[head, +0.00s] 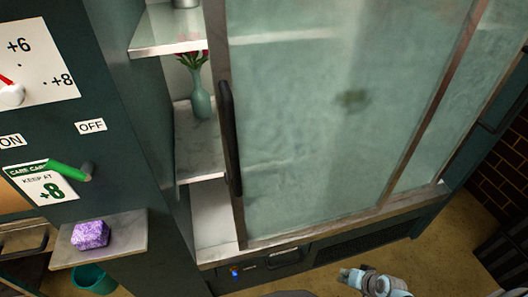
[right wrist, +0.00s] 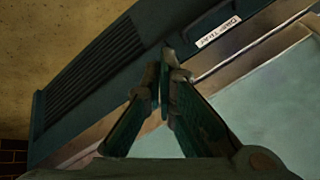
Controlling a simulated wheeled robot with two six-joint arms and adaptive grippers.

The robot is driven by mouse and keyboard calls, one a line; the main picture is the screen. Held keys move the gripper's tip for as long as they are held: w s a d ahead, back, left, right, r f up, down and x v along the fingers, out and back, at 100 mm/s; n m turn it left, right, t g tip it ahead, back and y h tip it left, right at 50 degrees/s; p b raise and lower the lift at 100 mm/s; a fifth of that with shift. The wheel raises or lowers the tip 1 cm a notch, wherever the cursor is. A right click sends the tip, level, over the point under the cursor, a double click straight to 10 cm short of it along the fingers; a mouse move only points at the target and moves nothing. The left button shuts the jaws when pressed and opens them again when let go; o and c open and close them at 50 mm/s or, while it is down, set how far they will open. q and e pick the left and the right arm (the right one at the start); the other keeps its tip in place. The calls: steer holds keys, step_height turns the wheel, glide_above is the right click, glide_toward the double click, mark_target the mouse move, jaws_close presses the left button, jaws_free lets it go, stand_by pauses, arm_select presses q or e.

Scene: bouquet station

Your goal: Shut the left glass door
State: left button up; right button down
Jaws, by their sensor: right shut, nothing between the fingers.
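The left glass door (head: 320,110) is a large frosted pane in a metal frame, with a long dark upright handle (head: 230,138) near its left edge. Left of the door is an open gap, through which shelves and a green vase (head: 201,95) with red flowers show. My right gripper (head: 346,276) is low at the bottom of the head view, below the cabinet's base and away from the handle. In the right wrist view its fingers (right wrist: 164,62) are shut and empty, in front of the cabinet's lower edge. My left gripper is not in view.
A green panel with a dial (head: 38,62) and a green lever (head: 70,170) stands at the left. Below it, a ledge (head: 125,238) holds a purple block (head: 90,234). A vent grille (head: 362,240) runs along the cabinet's base. Tan floor is clear at lower right.

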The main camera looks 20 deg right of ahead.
steer(key=w+a+r+m+t+y, duration=0.1)
steer(key=w+r+t+y, duration=0.1)
steer(key=w+r, duration=0.45)
steer(key=w+a+r+t+y, duration=0.1)
steer(key=w+a+r+y, duration=0.15)
steer(key=r, duration=0.65)
steer(key=w+a+r+m+t+y, duration=0.1)
steer(key=w+r+t+y, duration=0.1)
steer(key=w+r, duration=0.45)
steer(key=s+a+r+n+y, duration=0.1)
steer(key=a+r+y, duration=0.3)
steer(key=r, duration=0.7)
steer(key=s+a+r+n+y, duration=0.1)
steer(key=a+r+y, duration=0.3)
steer(key=r, duration=0.8)
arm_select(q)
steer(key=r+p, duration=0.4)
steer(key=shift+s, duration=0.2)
arm_select(e)
steer(key=w+a, duration=0.4)
steer(key=a, duration=0.7)
steer(key=shift+w+a+f+g, duration=0.2)
steer(key=shift+a+f+g, duration=0.1)
steer(key=shift+g, duration=0.1)
steer(key=shift+h, duration=0.25)
steer(key=shift+a, duration=0.1)
